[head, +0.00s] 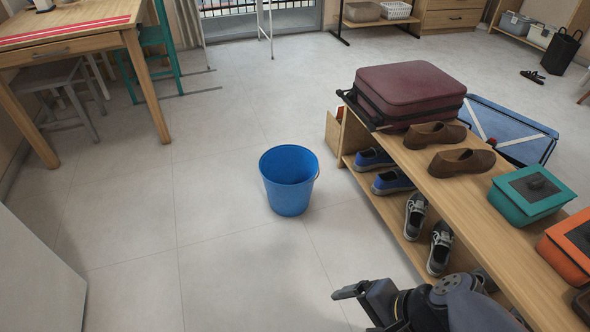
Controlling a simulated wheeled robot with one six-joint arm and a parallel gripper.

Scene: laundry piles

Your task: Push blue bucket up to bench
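The blue bucket (290,190) stands upright on the tiled floor near the middle of the head view. It looks empty. The wooden bench (431,194) runs from the middle to the lower right, with a lower shelf of shoes. A small strip of floor lies between the bucket and the bench's far left end. My gripper (345,293) is at the bottom, in front of the bench and nearer to me than the bucket. It is apart from the bucket. One dark finger shows pointing left; the other is not clear, so its opening cannot be judged.
A maroon suitcase (410,92), brown shoes (461,162), a teal box (530,193) and an orange box (570,246) sit on the bench. A wooden table (75,42) and a teal chair (156,45) stand at upper left. A white panel (35,275) is at lower left. Floor around the bucket's left is clear.

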